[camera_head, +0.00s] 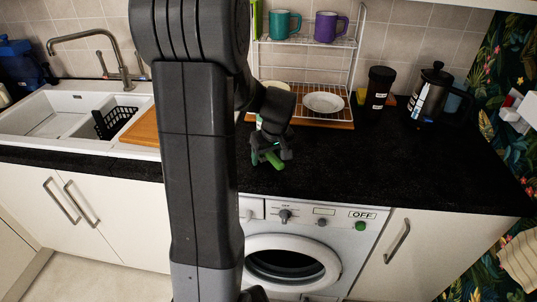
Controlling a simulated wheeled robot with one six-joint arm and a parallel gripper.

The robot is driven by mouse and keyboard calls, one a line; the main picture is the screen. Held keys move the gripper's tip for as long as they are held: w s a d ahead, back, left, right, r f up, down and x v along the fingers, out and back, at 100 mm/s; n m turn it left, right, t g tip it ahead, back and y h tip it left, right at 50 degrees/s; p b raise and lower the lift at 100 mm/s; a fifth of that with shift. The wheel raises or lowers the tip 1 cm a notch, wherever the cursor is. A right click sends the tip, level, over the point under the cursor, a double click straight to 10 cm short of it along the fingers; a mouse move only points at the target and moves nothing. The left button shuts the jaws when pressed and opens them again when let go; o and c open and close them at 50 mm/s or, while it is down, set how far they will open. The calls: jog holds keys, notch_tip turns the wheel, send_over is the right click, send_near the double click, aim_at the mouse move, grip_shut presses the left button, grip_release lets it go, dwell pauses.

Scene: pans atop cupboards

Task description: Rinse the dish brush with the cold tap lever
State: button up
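The sink's curved metal tap (112,52) stands at the back of the white sink (60,118) on the left. Thin levers show on either side of its base; I cannot tell which is the cold one. My gripper (268,157) points down over the black worktop right of my arm, well away from the tap. A small green thing (274,160) shows at its fingertips and may be part of the dish brush. Its shape is too small and hidden to tell, and I cannot see whether the fingers close on it.
A black basket (112,121) sits in the sink, beside a wooden board (145,127). A white rack (340,75) with mugs and a plate stands behind my gripper. A black canister (377,88) and a coffee press (430,95) stand right. The front right worktop is clear.

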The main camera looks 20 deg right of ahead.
jog(key=shift+r, duration=0.15)
jog(key=shift+r+p, duration=0.2)
jog(key=shift+p, duration=0.25)
jog(key=s+b+v, duration=0.1)
jog(key=v, duration=1.2)
jog(key=shift+s+a, duration=0.2)
jog(key=shift+a, duration=0.15)
jog(key=shift+f, duration=0.1)
jog(key=x, duration=0.9)
jog(key=w+x, duration=0.1)
jog(key=x, duration=0.4)
jog(key=shift+w+d+r+p, duration=0.1)
jog(key=shift+d+r+p, duration=0.15)
jog(key=shift+d+p, duration=0.1)
jog(key=shift+f+b, duration=0.15)
jog(key=shift+b, duration=0.25)
jog(key=shift+r+p, duration=0.35)
jog(key=shift+r, duration=0.05)
